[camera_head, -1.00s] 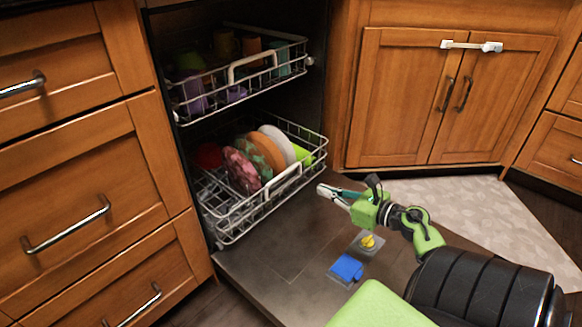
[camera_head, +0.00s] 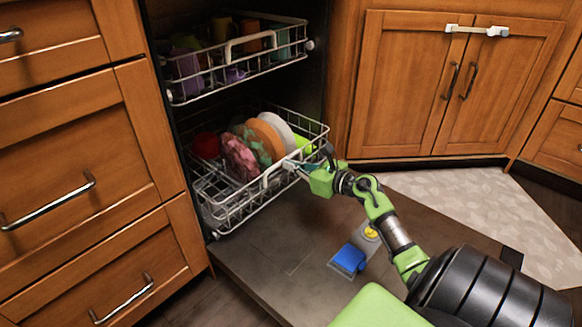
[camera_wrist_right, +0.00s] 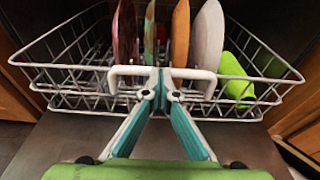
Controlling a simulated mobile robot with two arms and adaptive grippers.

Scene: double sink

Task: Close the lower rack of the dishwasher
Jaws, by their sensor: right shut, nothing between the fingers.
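The lower rack (camera_head: 235,213) is a white wire basket, partly pulled out over the open dishwasher door (camera_head: 260,258). It holds several upright plates (camera_head: 262,140), a red bowl (camera_head: 205,145) and a green item (camera_head: 303,145). My right gripper (camera_head: 290,164) is shut and empty, with its tips at the rack's front handle (camera_head: 266,180). In the right wrist view the closed fingertips (camera_wrist_right: 158,75) overlap the middle of the white handle (camera_wrist_right: 122,72); contact looks likely but I cannot be sure. My left gripper is not in view.
The upper rack (camera_head: 240,72) with cups is also pulled out above. A blue detergent item (camera_head: 348,260) and a yellow knob (camera_head: 371,233) are on the door's inner face. Wooden drawers (camera_head: 90,190) flank the left; cabinet doors (camera_head: 440,90) with a white latch stand right.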

